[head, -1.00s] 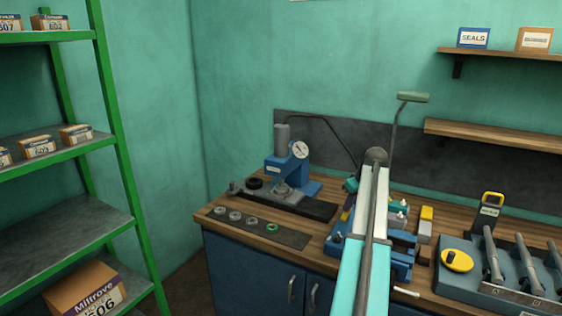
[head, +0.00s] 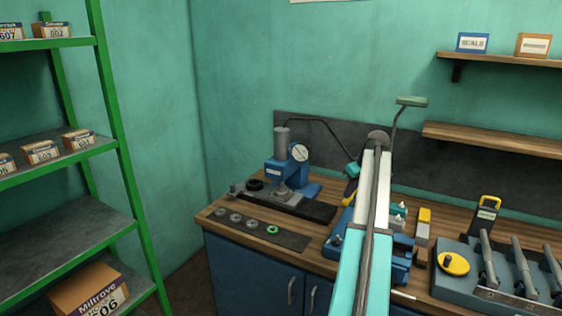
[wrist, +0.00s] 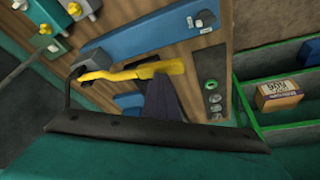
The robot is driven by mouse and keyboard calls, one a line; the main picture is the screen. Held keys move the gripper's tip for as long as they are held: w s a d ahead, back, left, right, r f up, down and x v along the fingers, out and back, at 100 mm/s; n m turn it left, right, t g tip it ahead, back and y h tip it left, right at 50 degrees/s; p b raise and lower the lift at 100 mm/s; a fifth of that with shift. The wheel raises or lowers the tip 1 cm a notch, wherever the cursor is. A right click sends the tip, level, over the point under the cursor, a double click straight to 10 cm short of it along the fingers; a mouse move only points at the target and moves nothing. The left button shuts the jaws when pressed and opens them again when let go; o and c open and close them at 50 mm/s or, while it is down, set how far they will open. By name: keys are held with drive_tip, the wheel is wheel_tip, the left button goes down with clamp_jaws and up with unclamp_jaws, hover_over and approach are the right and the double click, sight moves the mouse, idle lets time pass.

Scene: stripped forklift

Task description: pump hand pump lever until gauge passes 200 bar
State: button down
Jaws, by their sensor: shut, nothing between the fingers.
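The lever is a thin rod with a green grip (head: 412,101), standing up behind my arm in the head view. Its lower end is hidden by my arm. The blue hand pump (head: 343,235) is partly covered by my arm; its blue body also shows in the wrist view (wrist: 140,38). The round white gauge (head: 300,152) sits on the blue press to the left; its reading is too small to tell. My gripper (head: 348,202), with yellow fingers, is shut and empty left of my arm, apart from the green grip. It also shows in the wrist view (wrist: 130,72).
The blue press (head: 280,173) stands on the wooden bench, with a dark hose arching from it. A mat with several rings (head: 290,240) lies in front. A grey tool rack (head: 465,285) and a yellow-topped meter (head: 486,215) are right. Green shelving (head: 125,150) stands left.

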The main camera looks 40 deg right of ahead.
idle(0.3)
drive_tip(key=shift+f+b, duration=1.75)
drive_tip(key=shift+f, duration=2.25)
drive_tip(key=shift+r+p, duration=1.65)
drive_tip(key=shift+r, duration=2.3)
drive_tip(key=shift+f, duration=0.15)
